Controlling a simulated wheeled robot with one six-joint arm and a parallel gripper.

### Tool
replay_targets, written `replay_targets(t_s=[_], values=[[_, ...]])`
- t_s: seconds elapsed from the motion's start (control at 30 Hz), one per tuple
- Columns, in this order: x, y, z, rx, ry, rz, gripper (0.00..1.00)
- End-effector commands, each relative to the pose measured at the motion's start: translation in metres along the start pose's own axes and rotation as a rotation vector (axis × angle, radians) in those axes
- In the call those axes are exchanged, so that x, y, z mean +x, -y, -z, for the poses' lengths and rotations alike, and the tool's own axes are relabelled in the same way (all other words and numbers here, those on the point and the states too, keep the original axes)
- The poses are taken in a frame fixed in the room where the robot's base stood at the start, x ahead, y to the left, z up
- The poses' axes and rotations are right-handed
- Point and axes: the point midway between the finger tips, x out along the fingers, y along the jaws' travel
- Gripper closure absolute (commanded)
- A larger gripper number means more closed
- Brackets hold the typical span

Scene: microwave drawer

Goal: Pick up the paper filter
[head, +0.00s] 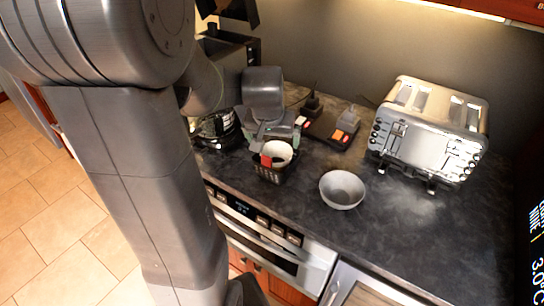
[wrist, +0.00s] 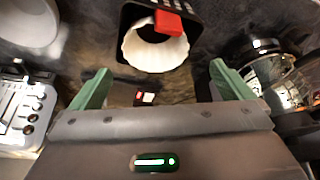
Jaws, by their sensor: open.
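The white paper filter (head: 279,151) is a round, fluted cup. It sits in a small black basket (head: 270,175) on the dark counter. In the wrist view the filter (wrist: 150,56) is at the top centre, with its opening visible, inside the black basket (wrist: 124,20). A red piece (wrist: 167,23) overlaps the filter's rim. My gripper (head: 274,139) is above and just behind the filter in the head view, partly covering the view behind it. In the wrist view its green fingers (wrist: 160,80) are spread wide and empty, apart from the filter.
A grey bowl (head: 342,190) stands right of the basket, and a chrome toaster (head: 430,130) farther right. A coffee maker with a glass carafe (head: 214,130) is at left. Small items with red labels (head: 333,133) lie behind.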

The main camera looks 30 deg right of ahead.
Motion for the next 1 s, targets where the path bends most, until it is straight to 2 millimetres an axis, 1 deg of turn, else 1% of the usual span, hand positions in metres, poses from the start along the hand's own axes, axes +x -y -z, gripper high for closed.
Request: replay_targets(t_s=[0.03,0.27,0.5,0.63,0.73,0.97,1.0], values=[[0.004,0.000,0.000,0.000,0.001,0.000,0.00],[0.014,-0.002,0.000,0.001,0.003,0.000,0.00],[0.043,-0.006,-0.001,0.000,0.005,0.000,0.00],[0.054,-0.006,-0.001,0.000,0.002,0.000,0.00],[0.059,-0.006,-0.001,0.000,0.001,0.000,0.00],[0.059,-0.006,-0.001,0.000,0.000,0.000,0.00],[0.059,-0.006,-0.001,0.000,0.000,0.000,0.06]])
